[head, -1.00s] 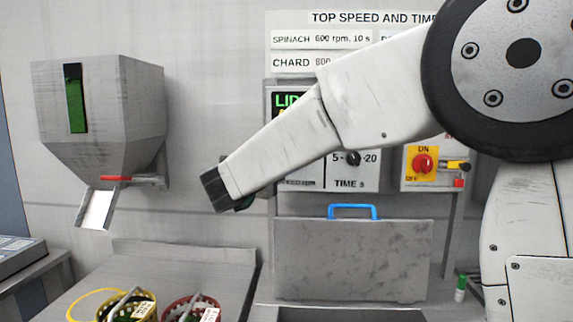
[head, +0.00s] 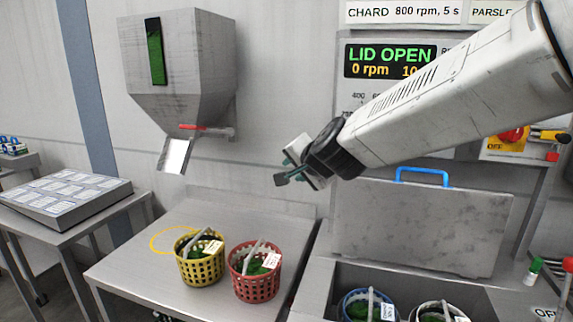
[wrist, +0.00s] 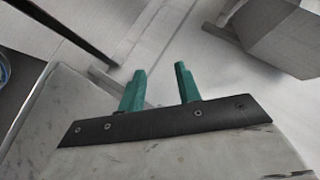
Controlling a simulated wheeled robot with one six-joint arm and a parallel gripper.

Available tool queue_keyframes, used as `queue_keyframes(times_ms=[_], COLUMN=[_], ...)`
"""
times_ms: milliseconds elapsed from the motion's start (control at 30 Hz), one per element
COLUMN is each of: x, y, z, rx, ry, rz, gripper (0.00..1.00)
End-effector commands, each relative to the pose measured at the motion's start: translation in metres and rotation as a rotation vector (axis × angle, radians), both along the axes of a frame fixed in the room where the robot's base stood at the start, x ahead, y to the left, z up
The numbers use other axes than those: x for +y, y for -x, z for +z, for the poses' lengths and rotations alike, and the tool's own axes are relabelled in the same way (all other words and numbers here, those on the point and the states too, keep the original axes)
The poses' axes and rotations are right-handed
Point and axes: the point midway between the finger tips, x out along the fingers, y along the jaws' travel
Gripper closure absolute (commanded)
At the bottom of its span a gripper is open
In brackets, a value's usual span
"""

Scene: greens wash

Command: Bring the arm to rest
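My gripper (head: 284,174) is in mid-air in the head view, left of the control panel and right of the hopper, above the steel table. In the wrist view its two green fingers (wrist: 159,72) stand apart with nothing between them. My arm reaches in from the upper right and is off any surface.
A yellow basket (head: 200,267) and a red basket (head: 255,281) with greens stand on the steel table (head: 155,235). A hopper (head: 178,65) hangs above. The panel (head: 390,62) reads LID OPEN, 0 rpm. The blue-handled lid (head: 422,225) stands raised behind a basin (head: 345,275) holding two baskets.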

Motion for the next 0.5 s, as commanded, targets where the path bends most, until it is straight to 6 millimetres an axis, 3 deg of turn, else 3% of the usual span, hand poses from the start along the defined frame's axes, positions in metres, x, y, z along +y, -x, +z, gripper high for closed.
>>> queue_keyframes(times_ms=[167,300,500], x=[-0.034,-0.083,-0.167], y=[0.098,0.181,0.293], z=[-0.033,-0.058,-0.077], rx=[0.206,0.386,0.642], ry=[0.239,0.423,0.635], rz=[0.331,0.526,0.671], gripper=[0.66,0.66,0.66])
